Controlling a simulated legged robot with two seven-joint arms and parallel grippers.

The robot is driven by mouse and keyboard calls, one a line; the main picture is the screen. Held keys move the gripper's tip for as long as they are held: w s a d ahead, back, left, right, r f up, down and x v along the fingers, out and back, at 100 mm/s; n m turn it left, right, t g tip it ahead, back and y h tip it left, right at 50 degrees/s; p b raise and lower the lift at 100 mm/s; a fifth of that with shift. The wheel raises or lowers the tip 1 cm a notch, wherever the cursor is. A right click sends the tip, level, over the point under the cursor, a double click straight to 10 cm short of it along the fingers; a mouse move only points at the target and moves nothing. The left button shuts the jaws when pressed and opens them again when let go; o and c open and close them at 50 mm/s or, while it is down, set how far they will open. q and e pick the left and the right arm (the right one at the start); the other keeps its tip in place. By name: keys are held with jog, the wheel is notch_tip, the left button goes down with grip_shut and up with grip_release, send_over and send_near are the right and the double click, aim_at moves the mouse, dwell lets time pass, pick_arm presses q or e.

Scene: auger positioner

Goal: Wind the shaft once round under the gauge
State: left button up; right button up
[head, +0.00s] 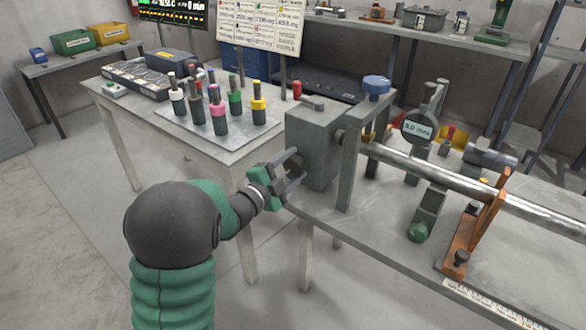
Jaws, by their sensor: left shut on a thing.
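The long, shiny shaft (455,179) runs from the grey headstock block (312,145) out to the right edge. The gauge (418,127) is round with a lit display, too small to read surely, and stands over the shaft on a grey holder (430,205). An orange support (474,235) stands at the shaft farther right. My left gripper (297,172) is at the left side of the headstock. Its fingers are closed on a small part there, which they largely hide. My right gripper is not in view.
Several coloured-collar tool holders stand on a grey plate (185,122) on the left table.

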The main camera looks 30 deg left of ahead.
pick_arm(q)
jog(key=shift+d+f, duration=0.1)
jog(key=shift+f, duration=0.2)
jog(key=o, duration=1.4)
jog(key=shift+r, duration=0.15)
jog(key=shift+c, duration=0.2)
jog(key=s+a+b, duration=0.1)
jog(key=s+b, duration=0.2)
jog(key=s, duration=1.4)
jog(key=shift+a, duration=0.15)
jog(key=shift+w, duration=0.1)
